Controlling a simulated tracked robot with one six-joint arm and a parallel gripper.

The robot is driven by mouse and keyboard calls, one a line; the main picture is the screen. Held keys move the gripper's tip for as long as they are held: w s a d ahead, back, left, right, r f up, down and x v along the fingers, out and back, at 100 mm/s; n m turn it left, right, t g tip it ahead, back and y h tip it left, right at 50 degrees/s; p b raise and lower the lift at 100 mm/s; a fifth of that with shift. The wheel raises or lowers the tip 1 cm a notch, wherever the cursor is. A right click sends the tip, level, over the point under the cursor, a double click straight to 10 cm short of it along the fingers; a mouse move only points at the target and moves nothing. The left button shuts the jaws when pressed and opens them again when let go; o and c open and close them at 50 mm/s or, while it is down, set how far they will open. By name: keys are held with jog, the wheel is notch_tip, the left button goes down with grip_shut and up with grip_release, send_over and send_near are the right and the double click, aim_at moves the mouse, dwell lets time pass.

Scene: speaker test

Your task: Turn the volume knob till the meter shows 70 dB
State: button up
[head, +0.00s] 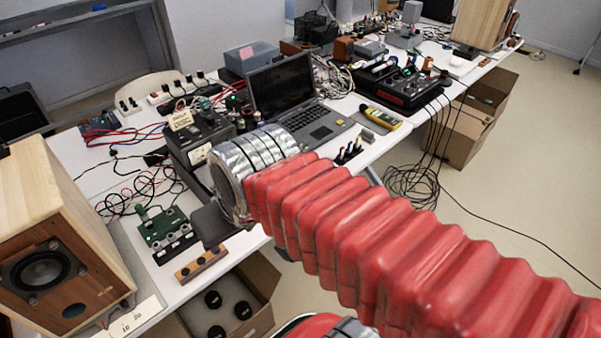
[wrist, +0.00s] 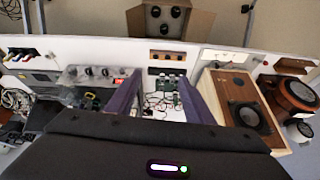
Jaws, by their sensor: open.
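My gripper (head: 212,224) hangs over the front of the bench, partly hidden by my arm. In the wrist view its two dark fingers (wrist: 160,84) stand wide apart with nothing held. Between and beyond them lie a small green circuit board (wrist: 171,88) and a wooden strip with dark knobs (wrist: 167,55). A grey-fronted box with several dark knobs (wrist: 92,73) is left of the fingers. Which knob sets the volume I cannot tell. A yellow handheld meter (head: 381,117) lies right of the laptop in the head view; its reading is too small to read.
A wooden speaker (head: 55,235) stands at the left; it shows right of the fingers in the wrist view (wrist: 237,108). A laptop (head: 295,97) and a black mixer (head: 402,88) stand further back. Loose cables cross the bench. A cardboard box (head: 257,290) sits below the front edge.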

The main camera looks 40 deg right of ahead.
jog(key=w+f+m+g+y, duration=0.3)
jog(key=w+f+m+y, duration=0.25)
jog(key=f+m, duration=0.25)
jog(key=w+d+f+m+t+y, duration=0.55)
jog(key=w+d+m, duration=0.3)
jog(key=d, duration=0.25)
jog(key=s+d+f+m+t+h, duration=0.1)
jog(key=d+f+m+t+h, duration=0.2)
jog(key=d, duration=0.6)
jog(key=s+d+f+m+t+h, duration=0.1)
jog(key=d+f+m+t+h, duration=0.3)
jog(key=d+f+m, duration=0.2)
jog(key=s+d+f+m+t+h, duration=0.2)
jog(key=d+m, duration=0.5)
jog(key=d, duration=0.4)
notch_tip(320, 180, down, 3)
jog(key=shift+d+r+t+h, duration=0.2)
jog(key=shift+d+t+h, duration=0.1)
jog(key=shift+t+h, duration=0.5)
jog(key=shift+w, duration=0.1)
